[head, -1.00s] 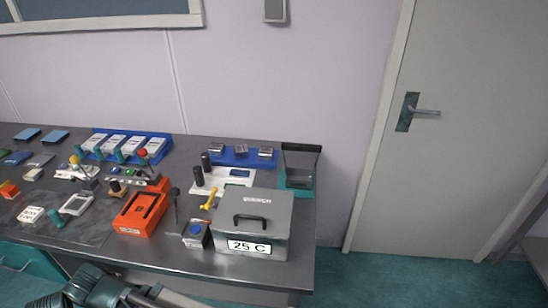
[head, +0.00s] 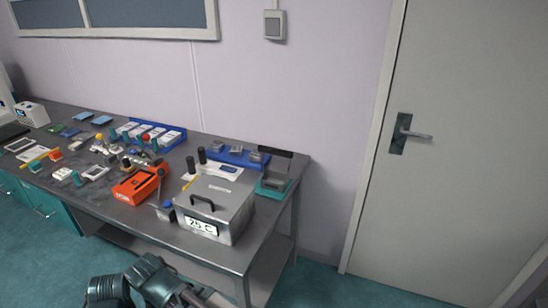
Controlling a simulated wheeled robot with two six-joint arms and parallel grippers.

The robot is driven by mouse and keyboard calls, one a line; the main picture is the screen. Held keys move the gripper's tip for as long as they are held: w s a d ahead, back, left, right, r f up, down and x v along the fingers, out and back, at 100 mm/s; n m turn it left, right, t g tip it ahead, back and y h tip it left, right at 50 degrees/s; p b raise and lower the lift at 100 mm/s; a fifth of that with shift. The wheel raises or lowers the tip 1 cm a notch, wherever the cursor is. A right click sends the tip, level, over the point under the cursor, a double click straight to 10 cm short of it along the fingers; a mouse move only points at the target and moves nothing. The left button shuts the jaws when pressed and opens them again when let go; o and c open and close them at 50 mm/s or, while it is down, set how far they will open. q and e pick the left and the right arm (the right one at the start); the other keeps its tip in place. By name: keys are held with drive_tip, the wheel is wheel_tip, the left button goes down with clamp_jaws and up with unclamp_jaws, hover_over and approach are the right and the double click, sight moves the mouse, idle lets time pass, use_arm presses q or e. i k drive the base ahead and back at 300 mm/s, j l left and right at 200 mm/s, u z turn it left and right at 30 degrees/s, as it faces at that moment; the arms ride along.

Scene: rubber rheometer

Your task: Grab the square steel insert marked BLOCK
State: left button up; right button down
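Three small square steel pieces sit in a row on a blue tray (head: 229,157) at the back right of the bench: a left one (head: 218,146), a middle one (head: 236,150) and a right one (head: 256,156). They are too small for me to read any marking, so I cannot tell which one says BLOCK. Parts of my own arm show at the bottom edge, in front of the bench and apart from these pieces. I cannot make out any gripper fingers in the picture.
A grey steel box marked 25 C (head: 228,196) stands at the bench's front right, before the blue tray. A teal-based device (head: 276,180) stands right of the tray. An orange unit (head: 133,187) and several small tools lie left. Floor is free right of the bench.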

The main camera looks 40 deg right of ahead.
sight(255, 156)
drive_tip(key=k+l, duration=0.1)
drive_tip(key=l, duration=0.9)
drive_tip(key=k+l, duration=0.15)
drive_tip(key=l, duration=0.35)
drive_tip(key=i+l, duration=0.15)
drive_tip(key=l, duration=0.25)
drive_tip(key=i+l, duration=0.15)
drive_tip(key=l, duration=0.25)
drive_tip(key=i+l, duration=0.2)
drive_tip(key=l, duration=0.2)
drive_tip(key=i+l, duration=0.15)
drive_tip(key=l, duration=0.25)
drive_tip(key=k+l, duration=0.1)
drive_tip(key=l, duration=0.3)
drive_tip(key=k+l, duration=0.15)
drive_tip(key=l, duration=0.25)
drive_tip(key=k+l+z, duration=0.1)
drive_tip(key=l, duration=0.3)
drive_tip(key=k+l, duration=0.1)
drive_tip(key=l, duration=0.3)
